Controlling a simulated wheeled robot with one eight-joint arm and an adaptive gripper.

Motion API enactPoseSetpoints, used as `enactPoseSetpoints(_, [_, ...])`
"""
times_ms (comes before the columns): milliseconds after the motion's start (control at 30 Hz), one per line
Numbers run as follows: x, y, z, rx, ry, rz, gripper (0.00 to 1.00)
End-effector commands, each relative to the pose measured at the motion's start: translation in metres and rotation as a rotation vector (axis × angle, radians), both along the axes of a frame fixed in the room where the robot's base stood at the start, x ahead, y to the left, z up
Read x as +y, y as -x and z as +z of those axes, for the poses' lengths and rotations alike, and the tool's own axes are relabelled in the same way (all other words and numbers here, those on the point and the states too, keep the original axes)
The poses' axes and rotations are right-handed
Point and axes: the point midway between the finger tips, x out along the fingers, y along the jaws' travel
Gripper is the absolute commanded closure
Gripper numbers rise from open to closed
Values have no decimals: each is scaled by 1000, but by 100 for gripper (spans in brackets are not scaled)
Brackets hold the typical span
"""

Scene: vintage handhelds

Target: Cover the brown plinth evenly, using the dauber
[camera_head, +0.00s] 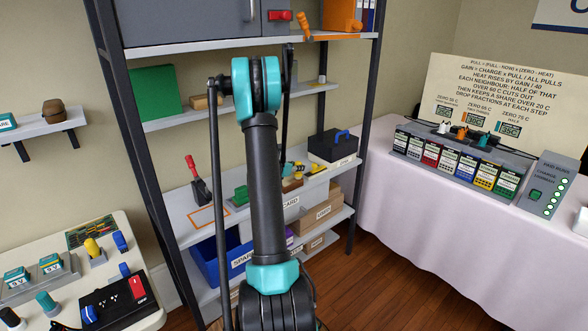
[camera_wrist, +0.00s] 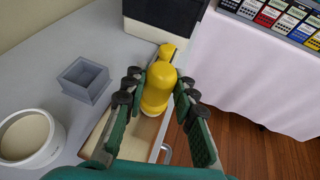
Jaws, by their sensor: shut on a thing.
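My gripper (camera_wrist: 158,90) is shut on a yellow rounded piece, which I take as the dauber (camera_wrist: 156,88). A smaller yellow part shows just behind it. Under and beside it is a box-like piece with light brown edges (camera_wrist: 98,138) and a pale surface; I cannot tell whether this is the brown plinth. The dauber hides part of it, and contact between them cannot be told. In the head view my arm hides most of my gripper; small yellow and brown things show just right of it on the shelf.
A white round pot (camera_wrist: 58,150) with cream contents and a grey square holder (camera_wrist: 84,80) stand on the grey shelf at left. A black box (camera_head: 333,146) with a blue handle stands beyond. The shelf drops off to the wooden floor at right. A white-clothed table (camera_head: 410,200) is farther right.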

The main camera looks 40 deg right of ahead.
Motion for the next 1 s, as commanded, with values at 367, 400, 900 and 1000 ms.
enactPoseSetpoints(367, [6,0,0,-1,0,2,100])
enactPoseSetpoints(400, [9,0,0,0,1,2,100])
enactPoseSetpoints(900, [54,3,-1,0,0,3,100])
enactPoseSetpoints(1000, [59,5,-1,1,0,1,100])
